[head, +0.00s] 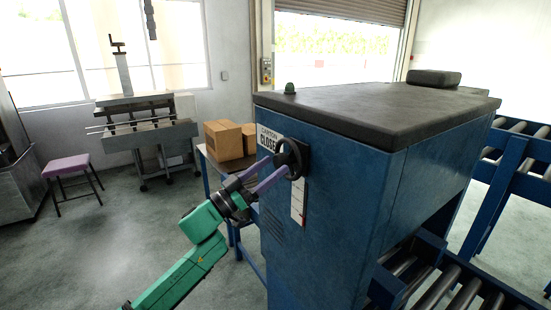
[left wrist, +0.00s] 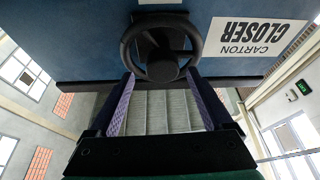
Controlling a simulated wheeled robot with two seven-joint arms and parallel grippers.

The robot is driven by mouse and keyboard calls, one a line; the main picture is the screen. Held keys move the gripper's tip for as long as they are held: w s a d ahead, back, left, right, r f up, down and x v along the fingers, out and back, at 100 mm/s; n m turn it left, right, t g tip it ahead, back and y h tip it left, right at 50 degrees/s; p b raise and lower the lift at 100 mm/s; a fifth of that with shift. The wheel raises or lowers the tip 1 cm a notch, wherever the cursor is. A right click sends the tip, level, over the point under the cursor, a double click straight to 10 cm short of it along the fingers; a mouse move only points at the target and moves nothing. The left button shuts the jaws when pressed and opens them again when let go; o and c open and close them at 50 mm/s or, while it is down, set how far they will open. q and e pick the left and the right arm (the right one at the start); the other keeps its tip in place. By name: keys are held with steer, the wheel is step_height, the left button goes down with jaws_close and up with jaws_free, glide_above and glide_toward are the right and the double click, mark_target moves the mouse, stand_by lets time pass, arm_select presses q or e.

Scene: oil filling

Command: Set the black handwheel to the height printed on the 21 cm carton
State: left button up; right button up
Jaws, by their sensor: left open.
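The black handwheel (head: 292,158) sits on the side of the blue carton closer machine, above a white printed strip (head: 298,202). My left gripper (head: 268,173) is open, with its purple fingers pointing at the wheel. In the left wrist view the handwheel (left wrist: 161,47) is straight ahead, and the two fingers (left wrist: 160,85) stand apart on either side of its lower rim; I cannot tell whether they touch it. Two brown cartons (head: 224,140) stand on a table left of the machine; no size print on them is readable. My right gripper is not in view.
The blue machine (head: 330,220) with its dark top fills the middle. A white "CARTON CLOSER" sign (head: 268,139) is beside the wheel. Roller conveyors (head: 450,285) run at the right. A purple stool (head: 70,166) and another machine (head: 140,125) stand at the left; the floor between is free.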

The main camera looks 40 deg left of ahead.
arm_select(q)
steer(key=shift+w+r, duration=0.25)
steer(key=shift+w, duration=0.7)
jaws_close()
